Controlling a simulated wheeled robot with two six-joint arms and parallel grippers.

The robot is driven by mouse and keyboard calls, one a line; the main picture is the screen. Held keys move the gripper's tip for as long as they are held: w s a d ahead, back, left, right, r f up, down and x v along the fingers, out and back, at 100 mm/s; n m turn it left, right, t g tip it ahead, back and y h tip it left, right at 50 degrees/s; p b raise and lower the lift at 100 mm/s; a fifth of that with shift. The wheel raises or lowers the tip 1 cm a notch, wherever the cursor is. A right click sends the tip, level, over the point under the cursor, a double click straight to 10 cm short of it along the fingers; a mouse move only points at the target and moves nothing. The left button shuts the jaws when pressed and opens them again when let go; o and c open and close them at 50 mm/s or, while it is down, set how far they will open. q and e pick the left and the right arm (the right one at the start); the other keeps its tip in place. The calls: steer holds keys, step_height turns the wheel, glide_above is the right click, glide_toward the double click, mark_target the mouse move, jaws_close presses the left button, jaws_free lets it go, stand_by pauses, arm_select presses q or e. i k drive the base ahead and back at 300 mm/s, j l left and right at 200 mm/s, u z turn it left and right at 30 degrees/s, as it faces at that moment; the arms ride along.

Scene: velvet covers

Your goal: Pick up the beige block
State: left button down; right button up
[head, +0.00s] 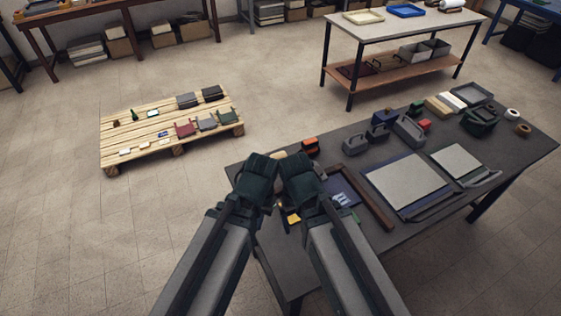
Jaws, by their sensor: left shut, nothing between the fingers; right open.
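My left gripper (262,163) and my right gripper (294,162) are side by side over the near left corner of the dark table (285,262). The left one is shut and empty; the right one is open. A small beige piece (279,155) shows just beyond and between them, mostly hidden by the grippers. I cannot tell its full shape or whether a gripper touches it. A larger tan, block-like thing (438,105) lies at the far side of the table, well away from both grippers, beside a white one (452,100).
A brown frame (376,210), an orange item (310,146), grey flat panels (408,181) and several dark boxes crowd the table. A wooden pallet (150,150) with small goods is on the floor to the left. The floor between the pallet and the white-topped bench (385,28) is clear.

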mark_target(282, 153)
steer(key=k+j, duration=0.1)
steer(key=j, duration=0.15)
steer(key=i+j+z, duration=0.1)
steer(key=j, duration=0.9)
steer(key=i+j+z, duration=0.1)
steer(key=i+j, duration=0.5)
steer(key=i, duration=0.15)
